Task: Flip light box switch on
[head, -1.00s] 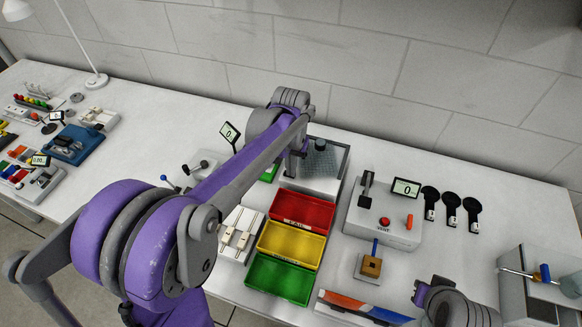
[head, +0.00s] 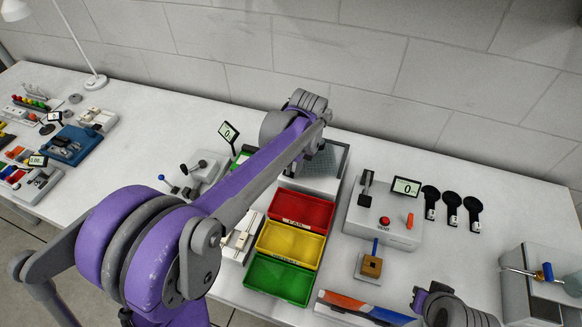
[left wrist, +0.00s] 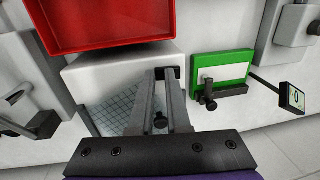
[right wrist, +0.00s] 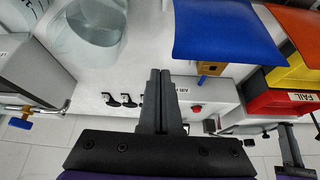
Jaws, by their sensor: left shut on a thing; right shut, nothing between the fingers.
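The light box (head: 339,165), a pale box with a gridded top, stands behind the red tray in the head view, partly covered by my left arm. In the left wrist view its gridded face (left wrist: 118,108) and white side show. My left gripper (left wrist: 165,76) is at this box, its fingers shut on a small dark part at their tips, which looks like the switch (left wrist: 174,72). The fingers hide much of it, and I cannot tell its position. A small black knob (left wrist: 160,121) shows between the fingers. My right gripper (right wrist: 160,74) is shut and empty, away from the box.
Red (head: 301,210), yellow (head: 290,244) and green (head: 278,280) trays stand in front of the light box. A green-framed device (left wrist: 221,66) is close beside my left gripper. A box with a red button (head: 384,221) stands to the right.

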